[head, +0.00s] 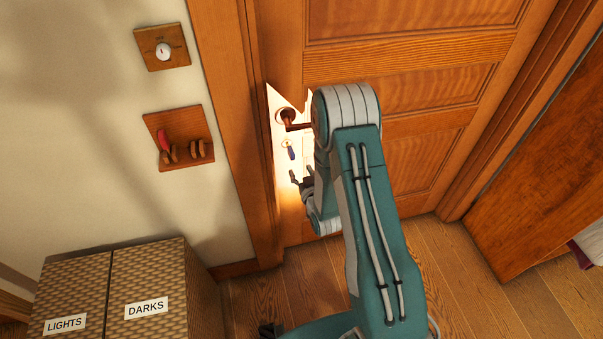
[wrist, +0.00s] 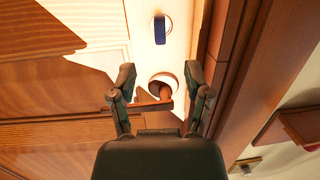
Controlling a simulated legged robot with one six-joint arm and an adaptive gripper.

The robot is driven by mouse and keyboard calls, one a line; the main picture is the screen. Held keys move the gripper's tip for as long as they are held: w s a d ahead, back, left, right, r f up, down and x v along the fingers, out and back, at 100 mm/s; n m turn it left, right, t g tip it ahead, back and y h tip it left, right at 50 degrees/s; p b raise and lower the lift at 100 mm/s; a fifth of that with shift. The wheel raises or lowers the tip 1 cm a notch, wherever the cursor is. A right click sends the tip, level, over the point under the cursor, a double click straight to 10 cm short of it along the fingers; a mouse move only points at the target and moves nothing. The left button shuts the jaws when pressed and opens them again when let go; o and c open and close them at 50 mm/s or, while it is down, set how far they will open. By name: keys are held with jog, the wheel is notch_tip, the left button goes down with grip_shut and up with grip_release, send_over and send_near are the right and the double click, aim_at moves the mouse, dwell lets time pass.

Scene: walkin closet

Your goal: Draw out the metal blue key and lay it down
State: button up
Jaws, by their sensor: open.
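The blue key (head: 291,153) sits in the keyhole of the wooden door (head: 340,40), below the bronze door handle (head: 296,126). In the wrist view the blue key (wrist: 159,31) shows at the top centre, hanging against the pale plate, with the handle (wrist: 158,92) nearer my fingers. My gripper (head: 301,177) is just below and right of the key in the head view. In the wrist view my gripper (wrist: 160,75) has its two fingers spread apart with nothing between the tips. The key is apart from both fingers. My arm hides part of the door.
A wall rack (head: 179,138) with a red item and brown pegs and a switch plate (head: 162,48) are on the left wall. Two wicker hampers (head: 148,285) labelled LIGHTS and DARKS stand at lower left. Wooden floor (head: 480,290) is clear at right.

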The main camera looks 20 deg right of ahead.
aim_at(293, 158)
jog(key=shift+w+a+f, duration=0.15)
jog(key=shift+w+f, duration=0.15)
jog(key=shift+w, duration=1.3)
jog(key=shift+w+a+f, duration=0.15)
jog(key=shift+w+f, duration=0.1)
jog(key=shift+w, duration=1.4)
jog(key=shift+w+a+f, duration=0.15)
jog(key=shift+w+f, duration=0.15)
jog(key=shift+w, duration=1.3)
jog(key=shift+c, duration=0.3)
grip_shut()
